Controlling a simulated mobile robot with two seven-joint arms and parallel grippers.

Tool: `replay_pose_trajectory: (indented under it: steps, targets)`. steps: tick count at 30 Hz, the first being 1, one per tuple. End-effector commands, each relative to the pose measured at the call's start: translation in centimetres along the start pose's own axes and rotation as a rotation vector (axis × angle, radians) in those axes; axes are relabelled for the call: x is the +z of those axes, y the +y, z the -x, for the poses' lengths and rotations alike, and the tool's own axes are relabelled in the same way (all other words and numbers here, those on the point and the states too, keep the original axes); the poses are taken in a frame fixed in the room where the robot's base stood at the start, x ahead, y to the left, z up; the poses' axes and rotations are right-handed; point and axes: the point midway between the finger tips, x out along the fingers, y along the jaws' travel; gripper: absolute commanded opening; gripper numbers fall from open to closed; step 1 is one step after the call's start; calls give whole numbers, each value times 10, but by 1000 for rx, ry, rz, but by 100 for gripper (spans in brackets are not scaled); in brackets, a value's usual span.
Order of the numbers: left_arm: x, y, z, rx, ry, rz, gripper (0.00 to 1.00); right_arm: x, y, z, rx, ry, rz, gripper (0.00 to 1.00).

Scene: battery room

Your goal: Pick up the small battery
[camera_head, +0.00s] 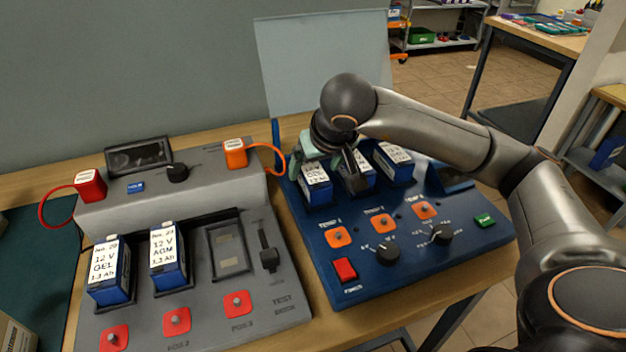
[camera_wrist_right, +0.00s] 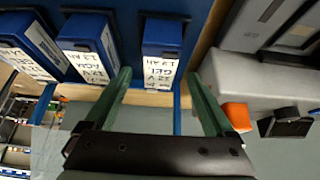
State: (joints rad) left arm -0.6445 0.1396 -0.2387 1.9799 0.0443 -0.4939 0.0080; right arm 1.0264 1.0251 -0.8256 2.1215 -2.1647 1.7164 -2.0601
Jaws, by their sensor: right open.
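Three small blue batteries with white labels stand in a row in the blue station. The left one (camera_head: 316,184) is the one seen in the right wrist view (camera_wrist_right: 162,40) between my fingers; the middle one (camera_head: 366,172) is partly hidden by my gripper, and the right one (camera_head: 394,162) is clear. My right gripper (camera_head: 332,170) is open above the row, with its green fingers (camera_wrist_right: 160,85) spread to either side of the left battery's near end. I cannot tell whether they touch it. My left gripper is out of view.
The grey test station (camera_head: 190,296) holds two more blue batteries (camera_head: 109,270) (camera_head: 168,256) and an empty slot (camera_head: 230,249). Red (camera_head: 90,185) and orange (camera_head: 235,153) connectors with cables sit behind them. Knobs (camera_head: 388,252) and orange buttons (camera_head: 338,237) lie in front of the row.

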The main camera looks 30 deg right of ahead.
Motion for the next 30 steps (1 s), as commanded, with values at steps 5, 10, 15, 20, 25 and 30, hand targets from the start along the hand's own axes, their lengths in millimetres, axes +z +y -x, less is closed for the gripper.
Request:
replay_pose_trajectory:
  steps: [5, 10, 15, 20, 25, 30]
  targets:
    - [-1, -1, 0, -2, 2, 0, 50, 3, 1, -29, 0, -6, -1, 89]
    - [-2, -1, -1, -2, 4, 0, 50, 2, 1, -38, 0, -2, -1, 89]
    - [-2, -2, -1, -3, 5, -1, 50, 2, 1, -38, 0, -2, -1, 89]
    - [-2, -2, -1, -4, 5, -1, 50, 2, 1, -38, 0, -2, -1, 72]
    - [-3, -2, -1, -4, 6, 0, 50, 2, 1, -38, 0, -2, -1, 53]
    - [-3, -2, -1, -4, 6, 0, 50, 2, 1, -38, 0, -2, -1, 34]
